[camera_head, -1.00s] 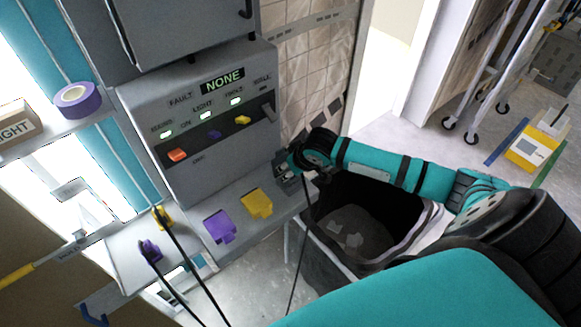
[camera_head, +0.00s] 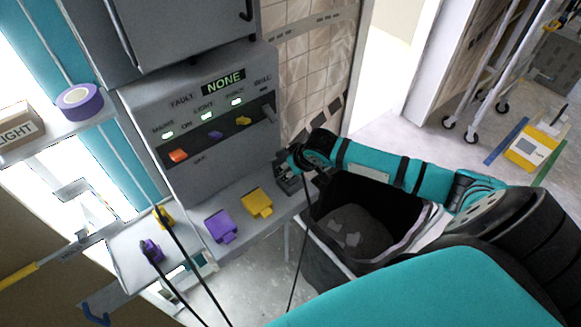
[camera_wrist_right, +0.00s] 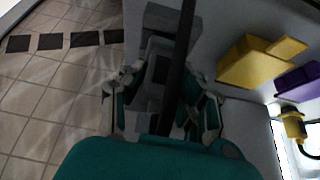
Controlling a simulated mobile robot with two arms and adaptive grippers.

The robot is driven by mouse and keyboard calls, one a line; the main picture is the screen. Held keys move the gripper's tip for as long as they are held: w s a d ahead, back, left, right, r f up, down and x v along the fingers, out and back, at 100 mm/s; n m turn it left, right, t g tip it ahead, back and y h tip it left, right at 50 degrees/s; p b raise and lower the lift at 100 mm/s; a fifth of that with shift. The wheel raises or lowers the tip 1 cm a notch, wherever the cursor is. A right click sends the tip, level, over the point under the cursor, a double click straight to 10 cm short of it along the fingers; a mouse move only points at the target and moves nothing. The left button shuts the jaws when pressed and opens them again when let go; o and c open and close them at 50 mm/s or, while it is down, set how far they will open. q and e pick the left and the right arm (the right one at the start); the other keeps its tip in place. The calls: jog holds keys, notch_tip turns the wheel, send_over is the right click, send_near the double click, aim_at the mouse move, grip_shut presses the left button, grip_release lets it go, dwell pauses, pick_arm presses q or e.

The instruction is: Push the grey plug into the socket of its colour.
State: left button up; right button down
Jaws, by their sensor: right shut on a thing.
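My right gripper (camera_head: 290,168) is at the right end of the panel's sloping shelf. In the right wrist view the gripper (camera_wrist_right: 160,98) is shut on the grey plug (camera_wrist_right: 156,92), whose black cable (camera_wrist_right: 184,50) crosses in front. The grey socket (camera_wrist_right: 163,20) is just beyond the plug; it also shows beside the gripper in the head view (camera_head: 286,185). The plug is lined up close to the socket, but I cannot tell how deep it sits. My left gripper is out of view.
A yellow socket (camera_head: 257,203) and a purple socket (camera_head: 221,226) sit left of the grey one. A yellow plug (camera_head: 163,216) and a purple plug (camera_head: 150,250) rest on the lower left shelf with cables. A dark bin (camera_head: 345,225) stands below my right arm.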

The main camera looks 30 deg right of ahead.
jog(key=shift+f, duration=0.6)
dwell(0.3)
jog(key=c, duration=0.9)
grip_release()
jog(key=shift+r, duration=0.1)
jog(key=shift+s+r, duration=0.1)
jog(key=shift+r, duration=0.15)
jog(key=v, duration=1.1)
jog(key=shift+s+r, duration=0.1)
jog(key=shift+r, duration=0.05)
jog(key=shift+a, duration=0.1)
